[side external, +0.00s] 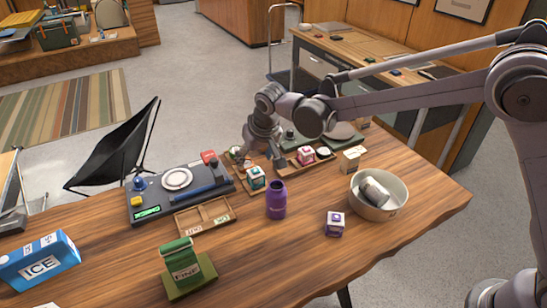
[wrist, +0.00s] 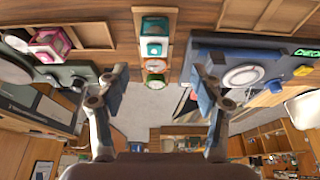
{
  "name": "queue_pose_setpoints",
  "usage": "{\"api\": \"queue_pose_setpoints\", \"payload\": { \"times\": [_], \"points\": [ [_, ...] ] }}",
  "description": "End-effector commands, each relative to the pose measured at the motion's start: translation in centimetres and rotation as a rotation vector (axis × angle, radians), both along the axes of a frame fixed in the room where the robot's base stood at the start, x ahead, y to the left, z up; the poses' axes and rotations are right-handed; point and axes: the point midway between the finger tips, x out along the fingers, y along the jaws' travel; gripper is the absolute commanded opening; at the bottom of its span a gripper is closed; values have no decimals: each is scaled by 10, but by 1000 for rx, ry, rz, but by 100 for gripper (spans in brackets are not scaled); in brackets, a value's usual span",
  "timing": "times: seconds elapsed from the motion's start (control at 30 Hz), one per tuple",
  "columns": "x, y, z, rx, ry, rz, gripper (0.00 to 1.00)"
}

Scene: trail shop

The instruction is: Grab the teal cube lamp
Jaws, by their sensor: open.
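The teal cube lamp (side external: 256,178) is a small teal and white block at the near end of a narrow wooden tray (side external: 248,189). In the wrist view the teal cube lamp (wrist: 154,44) is at upper centre, beyond my fingertips. My gripper (side external: 262,160) is just behind and above the lamp in the side view, pointing down. In the wrist view my gripper (wrist: 160,82) has its fingers spread wide with nothing held between them. A red-rimmed round item (wrist: 155,66) and a green-rimmed round item (wrist: 156,82) line up with the lamp, the green one between the fingers.
A dark device (side external: 178,190) stands left of the tray. A pink cube (side external: 306,155) sits in another tray to the right. A purple bottle (side external: 277,200), purple cube (side external: 335,223) and white bowl (side external: 378,205) stand nearer.

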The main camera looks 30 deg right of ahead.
Motion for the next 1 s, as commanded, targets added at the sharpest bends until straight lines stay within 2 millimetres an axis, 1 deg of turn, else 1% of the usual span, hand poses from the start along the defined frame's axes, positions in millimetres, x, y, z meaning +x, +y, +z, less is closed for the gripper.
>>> {"api": "queue_pose_setpoints", "payload": {
  "times": [0.03, 0.13, 0.43, 0.6, 0.7, 0.83, 1.0],
  "points": [
    [3, -1, -9, 0, 0, -1, 66],
    [9, -1, -21, 0, 0, -1, 66],
    [15, -3, -42, 0, 0, -1, 66],
    [19, -9, -66, 0, -1, -1, 66],
    [23, -8, -76, 0, -1, 0, 66],
    [26, -8, -84, 0, -1, 0, 66],
    [27, -8, -86, 0, -1, 0, 66]
  ]
}}
